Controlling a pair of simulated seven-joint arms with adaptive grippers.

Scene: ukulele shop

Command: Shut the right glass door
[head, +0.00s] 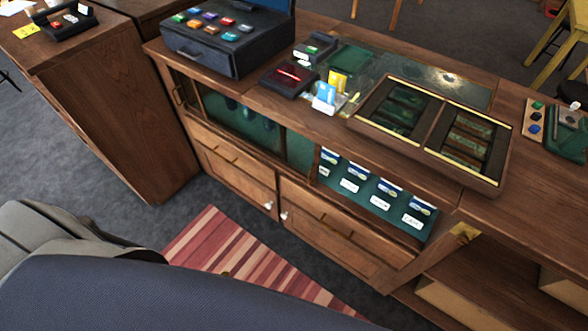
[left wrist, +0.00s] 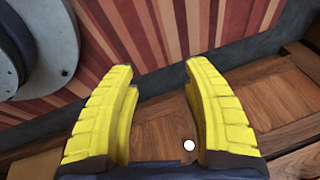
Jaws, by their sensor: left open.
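The display cabinet's glass front shows in the head view. Its left part (head: 240,127) looks covered by dark, greenish glass, with an upright wooden edge near the middle. The right part (head: 375,190) shows several small labelled packs on green backing. Whether the right glass door covers them or is slid left behind the other pane, I cannot tell for sure. My left gripper (left wrist: 160,82) is open and empty in the left wrist view, its yellow fingers over a wooden front with a white knob (left wrist: 189,145). My right gripper is not in view.
Lower wooden doors (head: 235,180) with white knobs lie below the glass. A striped rug (head: 225,250) is on the floor in front. On top are a dark case (head: 225,60), card holder (head: 327,97) and framed tray (head: 495,185). Open shelves (head: 490,290) stand at right.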

